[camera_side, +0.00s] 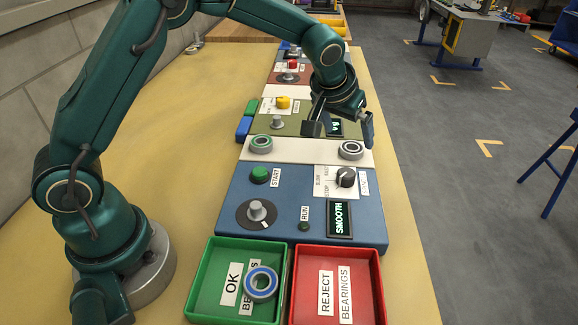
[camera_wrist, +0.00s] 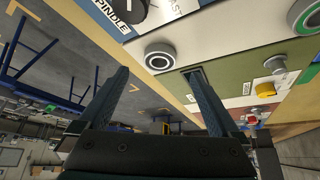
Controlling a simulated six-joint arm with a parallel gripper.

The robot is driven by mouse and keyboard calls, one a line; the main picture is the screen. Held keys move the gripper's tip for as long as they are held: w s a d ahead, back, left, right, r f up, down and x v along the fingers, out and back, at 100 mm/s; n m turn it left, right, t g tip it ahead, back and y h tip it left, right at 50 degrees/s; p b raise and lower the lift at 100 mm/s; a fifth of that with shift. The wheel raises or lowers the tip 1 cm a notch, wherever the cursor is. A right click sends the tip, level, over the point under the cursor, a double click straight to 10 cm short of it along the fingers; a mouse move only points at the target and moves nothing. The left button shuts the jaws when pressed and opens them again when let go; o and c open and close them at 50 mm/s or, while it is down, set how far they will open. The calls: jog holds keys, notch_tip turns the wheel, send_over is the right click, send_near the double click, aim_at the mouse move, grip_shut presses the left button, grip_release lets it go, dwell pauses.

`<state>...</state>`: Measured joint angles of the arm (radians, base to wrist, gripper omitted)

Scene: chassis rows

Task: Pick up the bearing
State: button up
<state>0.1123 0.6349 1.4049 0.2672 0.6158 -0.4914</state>
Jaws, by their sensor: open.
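A bearing (camera_side: 261,283) with a blue ring lies in the green tray (camera_side: 197,290) labelled OK BEARINGS, covering part of the label. On the white strip (camera_side: 305,151) sit two round ringed pieces: a green-ringed one (camera_side: 262,144) at left and a dark-ringed metal one (camera_side: 351,150) at right. They resemble bearings, but I cannot tell for sure. My gripper (camera_side: 340,131) is open and empty, above the panels just behind the dark-ringed piece. In the wrist view, the dark-ringed piece (camera_wrist: 159,56) shows beyond and between the fingertips of my gripper (camera_wrist: 157,74).
A red tray (camera_side: 373,285) labelled REJECT BEARINGS stands right of the green one. A blue panel (camera_side: 290,190) with knobs, a START button and a display reading SMOOTH lies in front of the strip. More panels with raised knobs run behind. The bench is clear at left.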

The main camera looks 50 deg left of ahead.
aim_at(351, 143)
jog(key=shift+x, duration=2.5)
grip_shut()
